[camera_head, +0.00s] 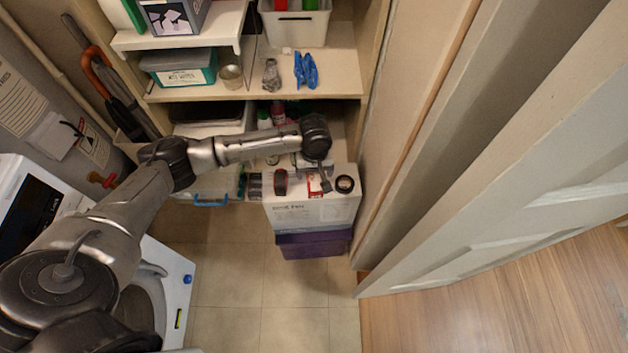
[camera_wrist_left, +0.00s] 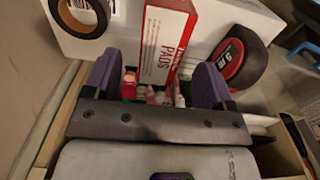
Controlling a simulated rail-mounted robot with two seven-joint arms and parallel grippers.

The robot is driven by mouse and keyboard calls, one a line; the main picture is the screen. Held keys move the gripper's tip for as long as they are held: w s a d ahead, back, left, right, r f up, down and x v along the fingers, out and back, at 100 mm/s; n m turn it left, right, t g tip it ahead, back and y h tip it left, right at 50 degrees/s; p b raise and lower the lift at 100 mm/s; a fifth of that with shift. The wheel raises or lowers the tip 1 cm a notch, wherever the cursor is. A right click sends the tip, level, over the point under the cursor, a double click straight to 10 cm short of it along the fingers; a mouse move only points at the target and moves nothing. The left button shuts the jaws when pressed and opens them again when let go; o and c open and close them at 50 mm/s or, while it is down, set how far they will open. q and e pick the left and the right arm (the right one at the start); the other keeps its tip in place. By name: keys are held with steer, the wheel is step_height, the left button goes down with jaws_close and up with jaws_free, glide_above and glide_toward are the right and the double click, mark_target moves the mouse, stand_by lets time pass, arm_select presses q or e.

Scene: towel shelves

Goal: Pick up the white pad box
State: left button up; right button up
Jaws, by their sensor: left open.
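The white pad box (camera_wrist_left: 167,35), white with red sides and the word PADS, sits on a larger white carton (camera_head: 315,215). In the head view the pad box (camera_head: 314,187) is small and partly hidden by my gripper. My left gripper (camera_head: 312,172) is over the carton's top, right at the pad box. In the left wrist view its two purple-grey fingers (camera_wrist_left: 156,78) are open and apart, with the pad box's near end seen between them. I cannot tell whether the fingers touch it. My right gripper is not in view.
A purple bin (camera_head: 315,245) is below. Shelves with a teal box (camera_head: 180,68) and blue clips (camera_head: 305,70) stand behind. A door (camera_head: 520,170) is at right.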

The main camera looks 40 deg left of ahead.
mark_target(314, 177)
arm_select(q)
step_height(314, 177, down, 4)
steer(key=shift+r+b, duration=0.15)
steer(key=shift+b, duration=0.7)
steer(key=shift+f, duration=0.5)
steer(key=c, duration=0.9)
steer(key=shift+r, duration=0.1)
steer(key=shift+c, duration=0.5)
